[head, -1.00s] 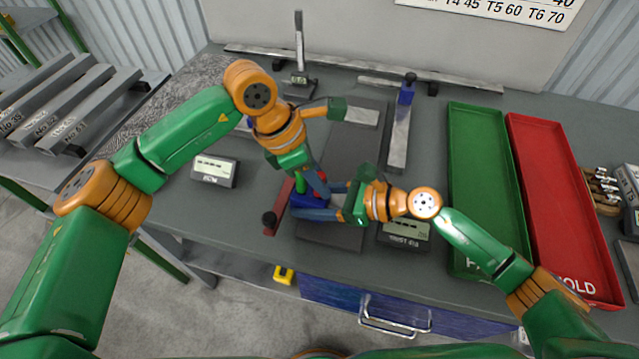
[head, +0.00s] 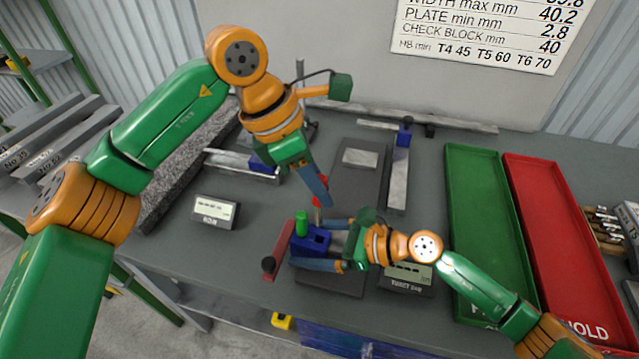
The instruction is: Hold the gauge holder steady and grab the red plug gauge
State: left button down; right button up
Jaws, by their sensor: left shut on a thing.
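The blue gauge holder (head: 312,241) stands near the front of the table, with a green plug gauge (head: 301,224) upright in it. My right gripper (head: 318,246) comes from the right and is shut on the holder, one finger along its far side and one along its near side. My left gripper (head: 323,194) points down above the holder and is shut on the red plug gauge (head: 320,184), whose handle is partly hidden by the fingers.
A red bar (head: 279,247) lies left of the holder. Digital readout boxes stand at left (head: 215,212) and beside my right gripper (head: 406,279). A green tray (head: 478,220) and a red tray (head: 555,230) lie to the right. A dark plate (head: 352,190) lies behind the holder.

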jog(key=v, duration=1.1)
jog(key=shift+s+d, duration=0.1)
jog(key=shift+d, duration=0.2)
jog(key=shift+s+d+r, duration=0.1)
jog(key=shift+d+r, duration=0.1)
